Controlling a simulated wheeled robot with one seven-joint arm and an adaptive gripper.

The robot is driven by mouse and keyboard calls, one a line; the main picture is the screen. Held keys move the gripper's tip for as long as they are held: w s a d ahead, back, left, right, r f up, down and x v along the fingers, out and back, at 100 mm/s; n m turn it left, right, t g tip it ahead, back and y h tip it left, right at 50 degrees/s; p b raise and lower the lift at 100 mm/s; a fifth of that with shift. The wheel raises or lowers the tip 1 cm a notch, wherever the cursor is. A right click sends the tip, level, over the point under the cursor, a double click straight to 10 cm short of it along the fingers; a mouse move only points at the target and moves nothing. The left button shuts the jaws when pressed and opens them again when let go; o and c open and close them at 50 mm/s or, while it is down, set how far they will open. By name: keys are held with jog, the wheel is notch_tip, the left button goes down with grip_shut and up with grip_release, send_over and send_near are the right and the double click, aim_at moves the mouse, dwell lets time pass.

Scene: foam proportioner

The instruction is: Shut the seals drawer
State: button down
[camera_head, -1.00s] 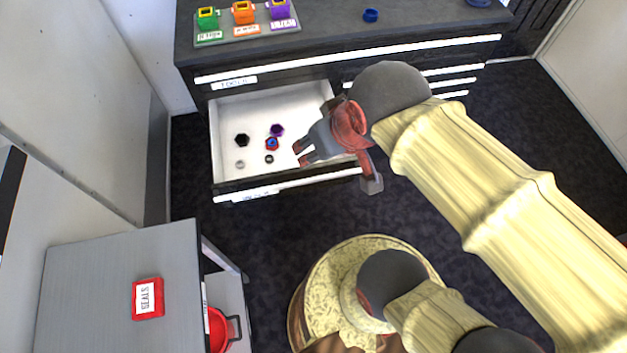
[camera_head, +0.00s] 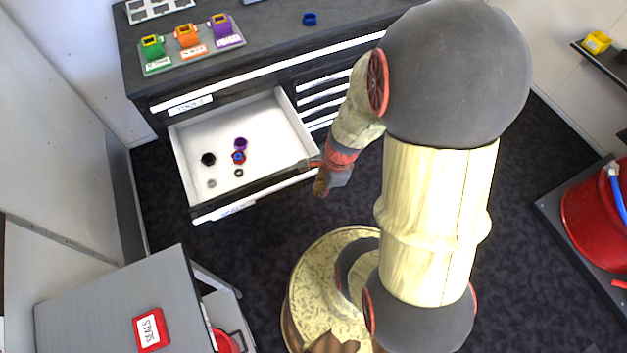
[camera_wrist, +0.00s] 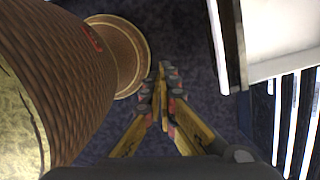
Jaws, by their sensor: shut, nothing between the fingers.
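An open drawer (camera_head: 283,119) with a white inside and a dark front juts from the dark cabinet. Several small rings and nuts lie in it, among them a purple ring (camera_head: 240,143) and a black nut (camera_head: 208,159). The label on its front is too small to read. In the wrist view the drawer front (camera_wrist: 235,45) is at the upper right. My gripper (camera_head: 322,187) is shut and empty, outside the drawer by the right end of its front. In the wrist view the fingertips (camera_wrist: 164,72) are together, with dark floor between them and the drawer front.
A grey cabinet (camera_head: 110,300) at the lower left carries a red SEALS sign (camera_head: 151,329); a red mug (camera_head: 226,341) is beside it. Green, orange and purple holders stand on the dark worktop (camera_head: 270,45). A red tank (camera_head: 595,225) is at right. Dark floor fronts the drawer.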

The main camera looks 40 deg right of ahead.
jog(key=w+d+f+m+h+b, duration=0.1)
jog(key=w+d+f+m+b, duration=0.2)
jog(key=f+m, duration=0.3)
jog(key=w+d+f+m+t+h+b, duration=0.1)
jog(key=w+d+f+m+b, duration=0.2)
jog(key=w+f+m, duration=0.3)
jog(key=f+m, duration=0.1)
jog(key=m, duration=0.2)
jog(key=shift+d+f+m, duration=0.15)
jog(key=shift+d+m, duration=0.1)
jog(key=shift+m, duration=0.05)
dwell(0.4)
